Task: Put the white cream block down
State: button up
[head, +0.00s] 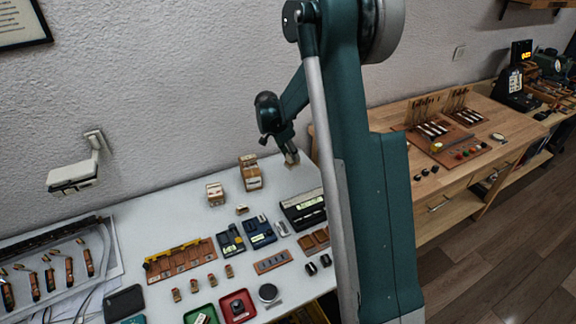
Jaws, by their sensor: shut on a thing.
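My gripper (288,151) is at the back of the white table, below the bend of my teal arm. It is small in the picture and partly merges with the arm. It is shut on a small pale cream block (292,158). The block is at or just above the tabletop; I cannot tell whether it touches. My arm's large link stands in front of the table's right part and hides what lies behind it.
On the white table (180,225), a cream box (215,193) and a wooden block (250,172) stand left of my gripper. Blue trays (260,231), a black case (303,209) and several small parts lie nearer. A wooden bench (440,180) stands right.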

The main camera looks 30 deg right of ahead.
jog(key=w+d+m+p, duration=0.1)
jog(key=w+d, duration=0.2)
jog(key=w, duration=0.9)
jog(key=shift+d+m+g, duration=0.2)
jog(key=shift+m+g, duration=0.1)
jog(key=shift+m, duration=0.1)
jog(key=shift+s, duration=0.1)
notch_tip(320, 180, down, 6)
jog(key=shift+b, duration=0.45)
jog(key=shift+f, duration=0.1)
jog(key=shift+f, duration=1.85)
jog(key=shift+f+b, duration=0.1)
jog(key=shift+b, duration=0.25)
jog(key=o, duration=0.9)
jog(key=shift+c, duration=0.2)
jog(key=shift+o, duration=0.3)
